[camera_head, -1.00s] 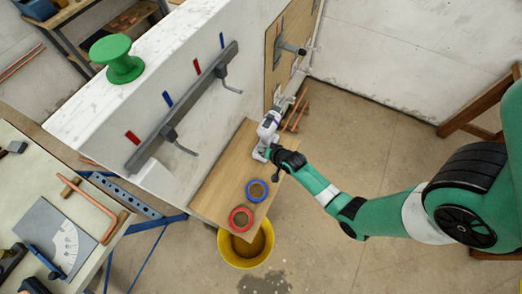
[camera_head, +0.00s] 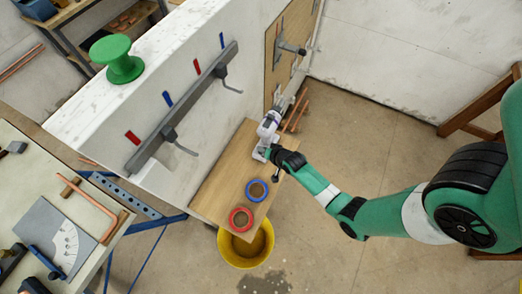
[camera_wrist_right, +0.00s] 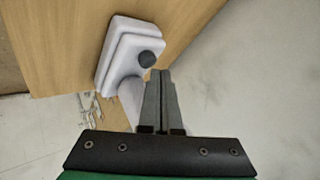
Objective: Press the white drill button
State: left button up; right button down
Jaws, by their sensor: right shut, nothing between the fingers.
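The white drill (camera_head: 268,131) stands on the wooden board beside the wall. In the right wrist view its white base (camera_wrist_right: 117,50) shows large, with a dark round button (camera_wrist_right: 147,59) on it. My right gripper (camera_wrist_right: 160,74) is shut and empty. Its fingertips are right beside the button; I cannot tell whether they touch it. In the head view my right gripper (camera_head: 270,153) is at the drill's lower end, and the black wrist hides part of that area. My left gripper is in neither view.
On the wooden board (camera_head: 215,190) lie a blue ring (camera_head: 257,190) and a red ring (camera_head: 241,219). A yellow bucket (camera_head: 245,255) stands below the board. Copper pipes (camera_head: 296,112) stand behind the drill.

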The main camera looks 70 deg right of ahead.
jog(key=shift+f, duration=0.1)
dwell(0.4)
jog(key=shift+f+b, duration=0.35)
jog(key=shift+b, duration=0.05)
jog(key=shift+r+p, duration=0.45)
jog(key=shift+p, duration=0.05)
notch_tip(320, 180, up, 6)
jog(key=p, duration=0.6)
